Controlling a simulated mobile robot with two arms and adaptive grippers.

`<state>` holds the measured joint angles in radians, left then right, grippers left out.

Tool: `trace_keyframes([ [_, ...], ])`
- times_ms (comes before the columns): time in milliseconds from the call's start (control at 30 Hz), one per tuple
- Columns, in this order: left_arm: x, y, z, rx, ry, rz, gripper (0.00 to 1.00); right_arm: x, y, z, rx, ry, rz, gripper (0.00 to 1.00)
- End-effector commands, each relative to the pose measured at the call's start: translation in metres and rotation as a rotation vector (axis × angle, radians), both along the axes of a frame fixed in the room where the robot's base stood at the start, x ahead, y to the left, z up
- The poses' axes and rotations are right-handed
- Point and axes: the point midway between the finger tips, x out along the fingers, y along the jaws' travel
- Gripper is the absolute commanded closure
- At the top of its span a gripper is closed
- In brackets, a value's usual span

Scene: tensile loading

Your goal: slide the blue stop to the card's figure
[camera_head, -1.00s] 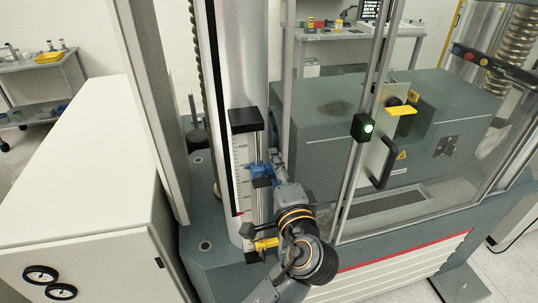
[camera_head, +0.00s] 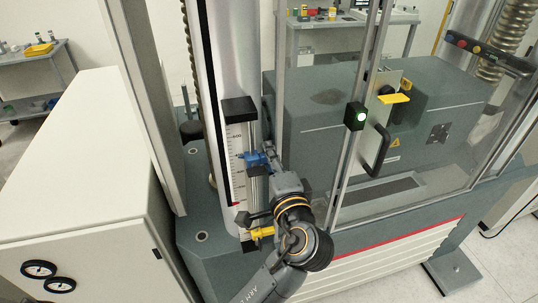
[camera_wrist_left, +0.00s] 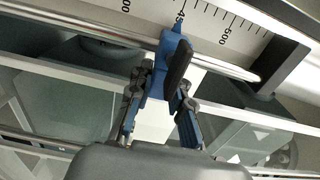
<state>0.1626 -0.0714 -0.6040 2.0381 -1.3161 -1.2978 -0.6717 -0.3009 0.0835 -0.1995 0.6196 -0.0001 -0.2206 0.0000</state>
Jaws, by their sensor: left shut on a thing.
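The blue stop (camera_head: 254,159) sits on a vertical rail beside the white scale (camera_head: 236,150) on the machine's column. In the left wrist view the blue stop (camera_wrist_left: 176,52) has its tip against the scale's edge near a mark whose label starts with 45 and is partly covered. The 500 label is farther right. My left gripper (camera_head: 268,158) reaches it from the right and is shut on it. In the wrist view the left gripper's fingers (camera_wrist_left: 162,92) flank the stop's body. No card with a readable figure shows. My right gripper is not in view.
A black end block (camera_head: 239,108) caps the rail. A red mark (camera_head: 236,204) lies on the scale's lower left. A clear door with a black handle (camera_head: 377,150) stands to the right of my arm.

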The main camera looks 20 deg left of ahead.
Motion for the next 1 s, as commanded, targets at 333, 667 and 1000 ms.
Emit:
trace_keyframes([
  [333,0.0,0.0,0.001,0.0,-0.004,0.001,0.57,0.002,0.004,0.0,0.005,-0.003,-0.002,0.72],
  [667,-0.003,-0.003,0.0,-0.001,-0.001,-0.002,0.57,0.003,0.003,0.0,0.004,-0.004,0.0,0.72],
  [1000,-0.047,-0.032,0.0,-0.002,0.0,-0.002,0.57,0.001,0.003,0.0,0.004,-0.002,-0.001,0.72],
])
